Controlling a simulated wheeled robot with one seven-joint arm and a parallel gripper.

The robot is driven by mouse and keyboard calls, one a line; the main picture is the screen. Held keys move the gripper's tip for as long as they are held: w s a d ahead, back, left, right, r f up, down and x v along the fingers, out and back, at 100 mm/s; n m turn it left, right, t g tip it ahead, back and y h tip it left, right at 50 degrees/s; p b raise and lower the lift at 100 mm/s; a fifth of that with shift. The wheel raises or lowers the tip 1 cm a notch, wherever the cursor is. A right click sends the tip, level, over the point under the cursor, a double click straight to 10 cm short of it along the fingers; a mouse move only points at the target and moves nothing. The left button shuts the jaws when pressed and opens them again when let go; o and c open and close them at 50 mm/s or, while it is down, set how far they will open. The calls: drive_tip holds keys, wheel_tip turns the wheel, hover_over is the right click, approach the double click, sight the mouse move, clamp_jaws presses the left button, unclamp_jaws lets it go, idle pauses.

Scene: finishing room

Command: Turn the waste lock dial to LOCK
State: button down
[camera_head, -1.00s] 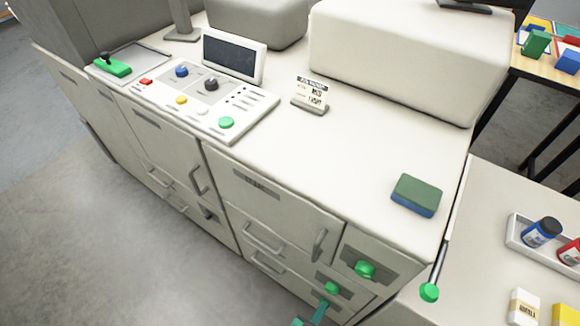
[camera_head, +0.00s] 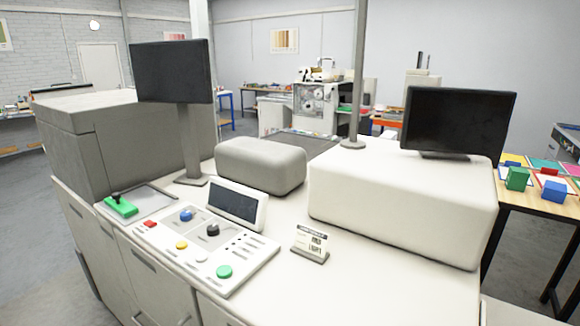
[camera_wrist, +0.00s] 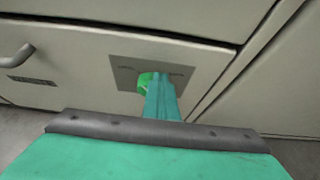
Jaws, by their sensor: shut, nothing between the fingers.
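In the wrist view a green dial (camera_wrist: 147,79) sits on a grey plate (camera_wrist: 122,72) on the light cabinet front. The plate has small labels on both sides, too blurred to read, so I cannot tell its name or setting. My gripper (camera_wrist: 161,84) is shut and empty, its teal fingers reaching to the dial. They cover its right part; I cannot tell if they touch it. The head view shows neither the dial nor my gripper.
A bar handle (camera_wrist: 17,57) sticks out of the cabinet front on the left in the wrist view. In the head view, the cabinet top carries a button panel (camera_head: 205,262), a small sign (camera_head: 311,243), a white housing (camera_head: 405,208) and a grey block (camera_head: 260,166).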

drive_tip(key=shift+r, duration=0.15)
drive_tip(key=s+a, duration=0.3)
drive_tip(key=s, duration=0.2)
drive_tip(key=shift+r, duration=0.2)
idle(0.3)
drive_tip(key=shift+a, duration=0.1)
drive_tip(key=w, duration=0.6)
drive_tip(key=shift+w+d+f, duration=0.3)
drive_tip(key=shift+w, duration=0.05)
idle(0.6)
drive_tip(key=shift+d+f, duration=0.1)
idle(0.6)
drive_tip(key=shift+s+d, duration=0.55)
drive_tip(key=shift+d, duration=0.2)
